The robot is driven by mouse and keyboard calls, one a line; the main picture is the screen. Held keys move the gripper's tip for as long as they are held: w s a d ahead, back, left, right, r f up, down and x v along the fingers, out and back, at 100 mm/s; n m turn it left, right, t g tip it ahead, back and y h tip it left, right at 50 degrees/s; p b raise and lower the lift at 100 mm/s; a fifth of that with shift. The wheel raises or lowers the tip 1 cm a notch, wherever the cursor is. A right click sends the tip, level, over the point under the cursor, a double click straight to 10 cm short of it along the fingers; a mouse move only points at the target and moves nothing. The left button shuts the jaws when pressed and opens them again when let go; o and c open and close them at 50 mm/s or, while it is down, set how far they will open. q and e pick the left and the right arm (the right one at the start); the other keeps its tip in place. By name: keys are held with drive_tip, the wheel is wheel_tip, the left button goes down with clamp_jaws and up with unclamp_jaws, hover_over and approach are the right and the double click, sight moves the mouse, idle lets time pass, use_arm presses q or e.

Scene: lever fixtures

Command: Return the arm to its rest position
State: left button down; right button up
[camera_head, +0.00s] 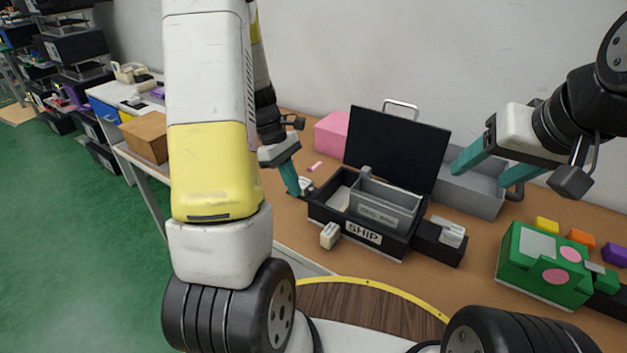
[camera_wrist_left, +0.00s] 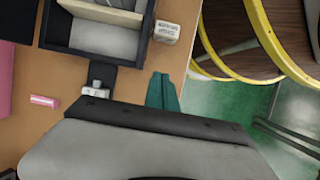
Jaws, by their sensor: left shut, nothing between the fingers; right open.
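My left gripper (camera_head: 291,182) has its teal fingers together with nothing between them. It points down just left of the black box marked SHIP (camera_head: 345,236), near a small white lever piece (camera_head: 306,186). In the left wrist view the shut fingers (camera_wrist_left: 162,92) show beside the white piece (camera_wrist_left: 96,89) and apart from it. The box's black lid (camera_head: 395,148) stands open, and a grey divided insert (camera_head: 383,208) sits inside. My right gripper (camera_head: 482,172) is open and empty, above the grey bin (camera_head: 470,193) at the right.
A small white labelled block (camera_head: 329,236) lies in front of the box. A black block with white parts (camera_head: 440,243) stands at its right. A green case (camera_head: 540,265) is further right. A pink box (camera_head: 333,132) and pink stick (camera_head: 315,166) lie behind left.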

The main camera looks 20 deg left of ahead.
use_arm(q)
drive_tip(key=s+d+r+m+t+y, duration=0.1)
drive_tip(key=s+d+r+m+t, duration=0.2)
drive_tip(key=s+r+m, duration=0.4)
drive_tip(key=s+d+r+m+t+y, duration=0.1)
drive_tip(key=s+d+r+m+t, duration=0.3)
drive_tip(key=r, duration=1.1)
drive_tip(key=s+m, duration=0.3)
drive_tip(key=m, duration=0.1)
drive_tip(key=shift+s+d+r+t, duration=0.15)
drive_tip(key=shift+s+d+t, duration=0.15)
drive_tip(key=shift+s+d, duration=0.1)
drive_tip(key=shift+w+a, duration=0.1)
idle(2.1)
